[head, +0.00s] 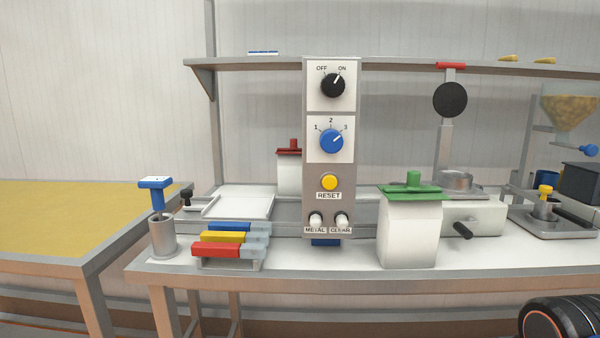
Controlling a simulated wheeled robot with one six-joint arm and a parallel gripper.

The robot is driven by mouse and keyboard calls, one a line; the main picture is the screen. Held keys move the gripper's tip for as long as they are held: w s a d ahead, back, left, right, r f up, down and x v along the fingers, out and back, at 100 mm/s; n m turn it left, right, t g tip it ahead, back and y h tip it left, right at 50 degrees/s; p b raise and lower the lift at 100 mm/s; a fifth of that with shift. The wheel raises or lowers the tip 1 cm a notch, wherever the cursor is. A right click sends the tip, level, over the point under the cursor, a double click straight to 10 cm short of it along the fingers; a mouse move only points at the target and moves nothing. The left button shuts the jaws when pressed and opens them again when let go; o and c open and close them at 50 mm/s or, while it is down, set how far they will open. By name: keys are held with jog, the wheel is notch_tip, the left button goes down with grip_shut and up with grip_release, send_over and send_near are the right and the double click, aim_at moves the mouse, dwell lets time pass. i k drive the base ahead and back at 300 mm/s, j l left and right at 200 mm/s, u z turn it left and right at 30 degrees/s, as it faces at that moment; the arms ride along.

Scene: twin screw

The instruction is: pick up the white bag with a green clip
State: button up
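The white bag (408,238) stands upright on the workbench (290,270), right of centre and near the front edge. Its green clip (412,190) lies across its top, with a short green knob standing up from it. The front of the bag is unobstructed. A second white bag (289,175) with a red clip (290,150) stands farther back, partly hidden behind the control panel. My gripper is not in view.
The control panel (318,182) with knobs stands left of the green-clipped bag. A machine with a black handle (463,231) is close on its right. Coloured blocks (222,238) and a metal cup (162,238) sit at left. A shelf (250,64) runs above.

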aim_at(408, 231)
jog(key=l+u, duration=0.15)
jog(key=l, duration=0.3)
jog(key=k+l+u, duration=0.2)
jog(key=l, duration=0.2)
jog(key=l+u, duration=0.15)
jog(key=l, duration=0.3)
jog(key=l+u, duration=0.15)
jog(key=l, duration=0.25)
jog(key=k+l+u, duration=0.2)
jog(key=l, duration=0.15)
jog(key=k+l+u, duration=0.15)
jog(key=l, duration=0.25)
